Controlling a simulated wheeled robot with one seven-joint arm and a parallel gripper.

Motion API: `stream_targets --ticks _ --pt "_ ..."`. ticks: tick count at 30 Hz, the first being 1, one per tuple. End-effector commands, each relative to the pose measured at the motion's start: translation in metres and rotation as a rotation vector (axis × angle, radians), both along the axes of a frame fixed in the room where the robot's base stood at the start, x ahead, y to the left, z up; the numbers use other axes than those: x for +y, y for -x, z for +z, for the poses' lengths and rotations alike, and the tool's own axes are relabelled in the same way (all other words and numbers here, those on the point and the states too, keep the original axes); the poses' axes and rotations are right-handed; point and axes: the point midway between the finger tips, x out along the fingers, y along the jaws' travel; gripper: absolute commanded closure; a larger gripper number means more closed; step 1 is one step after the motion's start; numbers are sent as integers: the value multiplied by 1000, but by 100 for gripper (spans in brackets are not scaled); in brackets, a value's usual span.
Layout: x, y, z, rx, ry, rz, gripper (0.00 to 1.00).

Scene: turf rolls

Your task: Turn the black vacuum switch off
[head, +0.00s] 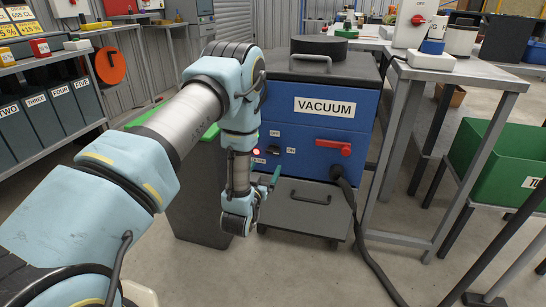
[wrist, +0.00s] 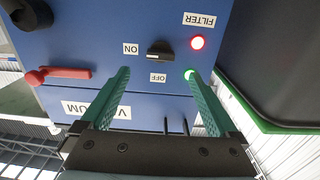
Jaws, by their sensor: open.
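The black vacuum switch (wrist: 160,51) is a small knob with a bar handle on the blue front panel of the vacuum unit (head: 350,105). In the wrist view, which is upside down, its bar lies sideways, roughly in line with the ON label (wrist: 131,48). The OFF label (wrist: 158,77) is just below it in that picture. My gripper (wrist: 158,73) is open, its two green fingers apart, pointing at the panel with the switch ahead between their lines. Nothing is between the fingers. In the head view my gripper (head: 270,180) is low before the panel, partly hidden by my wrist.
A red lamp (wrist: 198,42) by the FILTER label and a green lamp (wrist: 190,74) sit beside the switch. A red lever (head: 333,147) and a black hose (head: 345,185) are on the panel's right. A green-lidded bin (head: 195,190) stands close at left, a metal table (head: 455,75) at right.

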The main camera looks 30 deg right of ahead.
Motion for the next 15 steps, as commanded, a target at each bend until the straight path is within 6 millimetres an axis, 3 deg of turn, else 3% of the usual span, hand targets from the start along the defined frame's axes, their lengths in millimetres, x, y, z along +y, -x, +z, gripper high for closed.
stream_targets --ticks 15 --pt "-58 -63 1 -1 1 0 5"
